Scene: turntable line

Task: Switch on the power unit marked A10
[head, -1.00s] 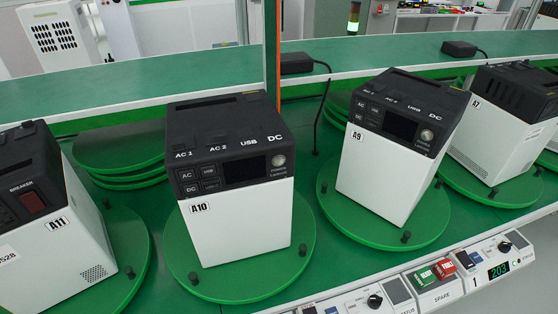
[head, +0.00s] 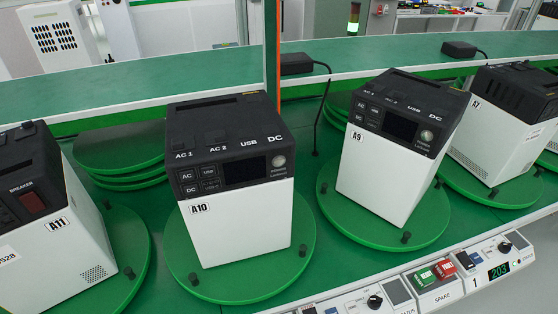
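The power unit marked A10 (head: 235,225) stands upright on a round green turntable (head: 185,262) in the middle of the head view. It has a white body and a black top. Its front panel faces me, with a dark blank display (head: 245,171), a round grey power button (head: 279,160) right of the display, and small AC, USB and DC buttons (head: 198,180) on the left. Its label (head: 199,208) is at the upper left of the white front. Neither of my grippers is in view.
Unit A11 (head: 70,245) stands left, turned so its breaker side shows. Units A9 (head: 380,175) and A7 (head: 492,150) stand right on their own turntables. A control strip (head: 440,285) runs along the front edge. Black adapters (head: 296,63) lie on the rear shelf.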

